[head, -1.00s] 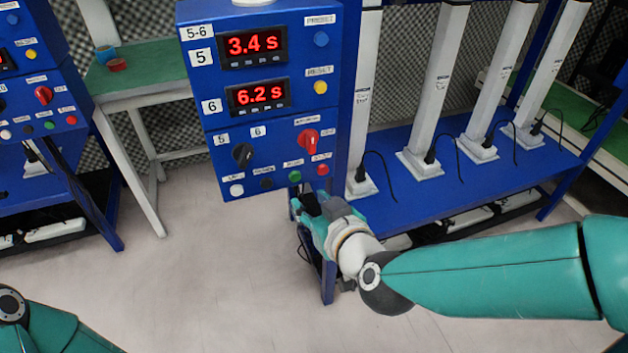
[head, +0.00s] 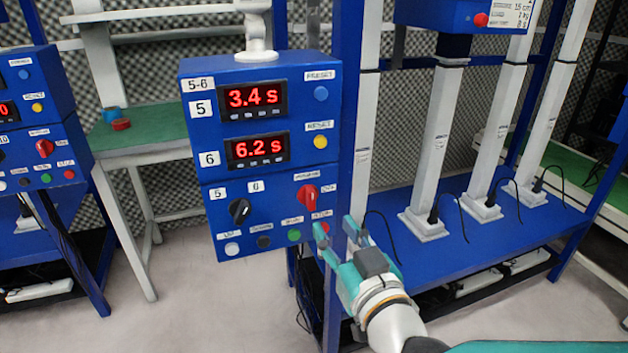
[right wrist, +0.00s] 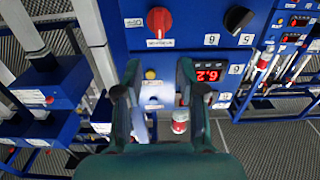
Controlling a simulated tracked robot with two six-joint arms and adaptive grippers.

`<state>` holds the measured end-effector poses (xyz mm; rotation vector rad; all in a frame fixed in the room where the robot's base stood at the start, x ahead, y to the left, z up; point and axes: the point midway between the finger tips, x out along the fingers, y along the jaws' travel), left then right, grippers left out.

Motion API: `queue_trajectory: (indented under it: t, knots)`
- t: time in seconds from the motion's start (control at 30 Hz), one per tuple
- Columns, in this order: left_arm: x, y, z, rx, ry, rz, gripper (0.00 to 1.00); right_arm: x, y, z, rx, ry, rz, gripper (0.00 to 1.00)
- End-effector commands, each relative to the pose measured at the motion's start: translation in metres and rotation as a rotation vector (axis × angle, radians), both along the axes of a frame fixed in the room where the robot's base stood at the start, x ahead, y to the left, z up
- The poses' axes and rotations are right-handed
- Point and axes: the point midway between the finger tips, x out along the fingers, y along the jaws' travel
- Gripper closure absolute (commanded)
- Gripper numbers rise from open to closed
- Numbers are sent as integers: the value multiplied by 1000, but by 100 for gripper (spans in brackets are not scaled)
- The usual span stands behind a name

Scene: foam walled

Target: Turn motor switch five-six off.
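The blue control box marked 5-6 (head: 196,170) has a red rotary knob (head: 307,197) at its lower right and a black rotary knob (head: 239,210) at its lower left. The small labels are too blurred to read surely. My right gripper (head: 335,232) is open and empty, just below and right of the red knob, apart from it. In the right wrist view the box appears upside down. There the red knob (right wrist: 159,20) lies beyond the open fingers (right wrist: 160,80), with the black knob (right wrist: 238,18) beside it. My left gripper is out of view.
White, green and red buttons (head: 294,236) line the box's lower edge, close to my right fingers. Red displays (head: 258,148) show 3.4 s and 6.2 s. A blue frame post (head: 345,120) stands right of the box. Another control box (head: 35,155) stands at left.

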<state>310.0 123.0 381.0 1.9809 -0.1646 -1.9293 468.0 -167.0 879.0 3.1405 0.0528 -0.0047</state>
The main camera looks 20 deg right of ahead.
Motion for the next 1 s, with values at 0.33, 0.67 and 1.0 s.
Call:
queue_trajectory:
  t: [0.33, 0.67, 1.0]
  knots:
    - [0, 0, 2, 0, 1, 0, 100, 72, 2, -2, 1, -1, -2, 60]
    - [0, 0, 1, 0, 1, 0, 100, 107, 4, 0, 1, -3, -1, 60]
    - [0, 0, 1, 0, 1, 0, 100, 109, 4, 0, 1, -3, 1, 65]
